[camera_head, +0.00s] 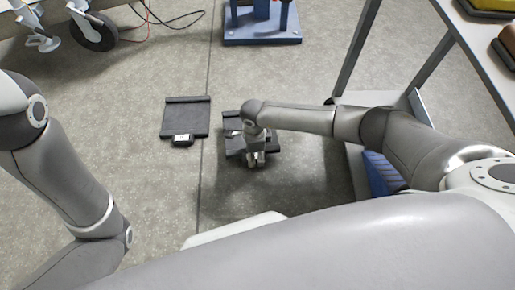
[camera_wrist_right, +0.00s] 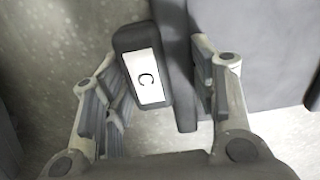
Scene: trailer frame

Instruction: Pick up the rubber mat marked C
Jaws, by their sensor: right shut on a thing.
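The rubber mat marked C is dark and flat, with a black tab and a white label reading C (camera_wrist_right: 148,78). In the head view this mat (camera_head: 233,146) lies partly hidden under my right arm and gripper. My right gripper (camera_head: 256,160) is at the mat's near edge, pointing down. I cannot tell whether the mat is clear of the floor. My left gripper is out of view; only my left arm shows.
A second dark mat (camera_head: 186,115) with a white-labelled tab lies to the left on the concrete floor. A blue stand (camera_head: 262,38) is at the back. A metal-legged table (camera_head: 425,75) stands at right. A wheel (camera_head: 93,32) and cables are at upper left. Floor at left centre is clear.

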